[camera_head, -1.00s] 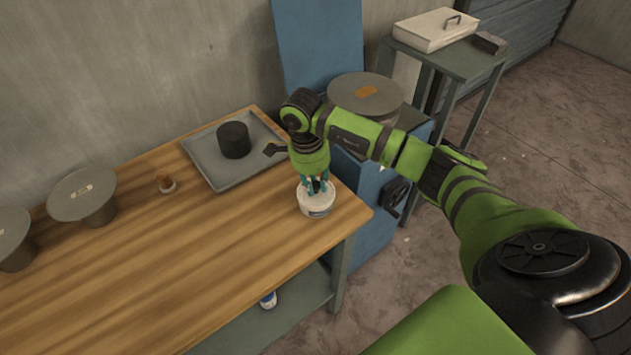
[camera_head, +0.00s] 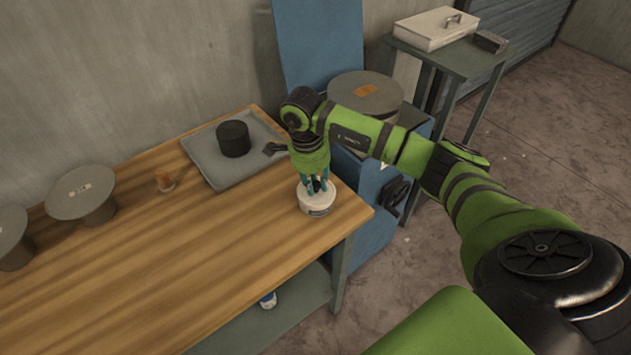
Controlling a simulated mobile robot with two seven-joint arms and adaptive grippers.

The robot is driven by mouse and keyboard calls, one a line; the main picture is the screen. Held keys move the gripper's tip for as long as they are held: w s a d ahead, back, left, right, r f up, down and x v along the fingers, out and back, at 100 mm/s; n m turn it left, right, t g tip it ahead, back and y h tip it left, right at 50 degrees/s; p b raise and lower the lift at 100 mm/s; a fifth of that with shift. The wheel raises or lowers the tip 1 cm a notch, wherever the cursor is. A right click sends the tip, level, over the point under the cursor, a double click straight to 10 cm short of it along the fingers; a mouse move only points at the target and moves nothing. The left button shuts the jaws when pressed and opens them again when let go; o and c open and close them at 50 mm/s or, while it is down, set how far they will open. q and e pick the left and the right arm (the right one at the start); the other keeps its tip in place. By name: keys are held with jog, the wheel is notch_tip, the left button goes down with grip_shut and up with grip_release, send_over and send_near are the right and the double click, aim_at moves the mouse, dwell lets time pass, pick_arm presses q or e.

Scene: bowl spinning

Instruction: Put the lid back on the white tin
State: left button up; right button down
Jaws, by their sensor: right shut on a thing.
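The white tin (camera_head: 317,209) stands upright on the wooden table (camera_head: 190,255), close to its right front corner. My right gripper (camera_head: 318,190) points straight down over the tin, with its teal fingertips at the tin's top. It is shut on the lid's small dark knob (camera_head: 317,184). The lid (camera_head: 305,192) is at the top of the tin, partly hidden by the fingers. I cannot tell whether it is fully seated on the rim. My left gripper is not in view.
A grey tray (camera_head: 213,179) with a black cylinder (camera_head: 233,139) lies behind the tin. A blue cabinet (camera_head: 372,215) adjoins the table's right end. The front middle of the table is clear.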

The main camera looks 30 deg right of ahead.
dwell(0.7)
jog(key=c, duration=0.5)
grip_release()
jog(key=shift+c, duration=0.2)
jog(key=shift+r+p, duration=2.05)
jog(key=shift+r, duration=1.45)
grip_shut()
jog(key=shift+f, duration=0.2)
jog(key=shift+f+b, duration=2.4)
jog(key=shift+f, duration=0.25)
